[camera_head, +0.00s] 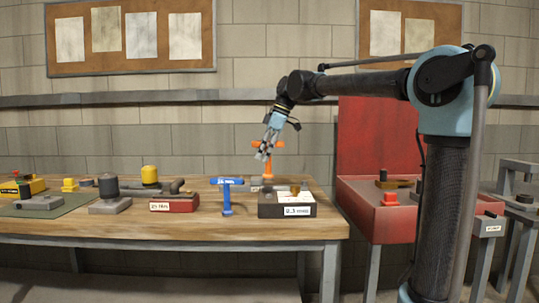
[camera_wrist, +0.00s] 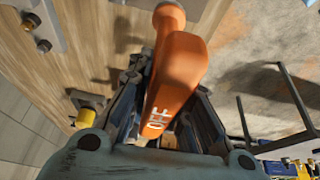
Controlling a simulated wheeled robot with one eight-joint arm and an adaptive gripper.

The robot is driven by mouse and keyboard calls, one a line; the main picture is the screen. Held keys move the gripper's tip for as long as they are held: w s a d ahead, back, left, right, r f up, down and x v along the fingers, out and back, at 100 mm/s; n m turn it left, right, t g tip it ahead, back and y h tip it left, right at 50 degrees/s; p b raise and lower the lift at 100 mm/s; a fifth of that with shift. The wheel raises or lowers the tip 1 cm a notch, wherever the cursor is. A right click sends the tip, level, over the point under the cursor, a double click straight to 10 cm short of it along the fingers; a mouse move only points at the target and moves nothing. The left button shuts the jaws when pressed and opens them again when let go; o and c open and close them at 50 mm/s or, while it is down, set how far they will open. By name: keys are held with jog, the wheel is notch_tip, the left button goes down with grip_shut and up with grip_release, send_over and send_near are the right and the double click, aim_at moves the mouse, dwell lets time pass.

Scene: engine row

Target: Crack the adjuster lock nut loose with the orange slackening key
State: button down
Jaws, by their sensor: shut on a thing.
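My gripper (camera_head: 265,150) is shut on the orange slackening key (camera_head: 269,166) above the back right part of the bench. In the wrist view the key (camera_wrist: 176,75) lies between both fingers, with "OFF" in white on its side. In the head view its orange crossbar shows at the fingers and its shank points down behind the black-and-white block (camera_head: 287,208). A brass-coloured part stands on that block. I cannot make out the adjuster lock nut for certain, nor whether the key's lower end touches anything.
A blue T-handled key (camera_head: 227,196) stands left of the block. A red block (camera_head: 174,204), a yellow-capped part (camera_head: 149,175) and a grey fixture (camera_head: 110,204) stand further left on the wooden bench (camera_head: 150,232). A red tray stand (camera_head: 380,212) is on the right.

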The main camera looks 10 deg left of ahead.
aim_at(266, 175)
jog(key=shift+w+d, duration=0.15)
jog(key=shift+w, duration=0.1)
jog(key=shift+f, duration=0.1)
dwell(0.3)
jog(key=shift+f, duration=3.05)
jog(key=shift+s+f, duration=0.15)
jog(key=shift+f, duration=0.1)
jog(key=shift+d+n+g, duration=0.1)
jog(key=shift+n+g, duration=0.2)
jog(key=shift+n, duration=0.7)
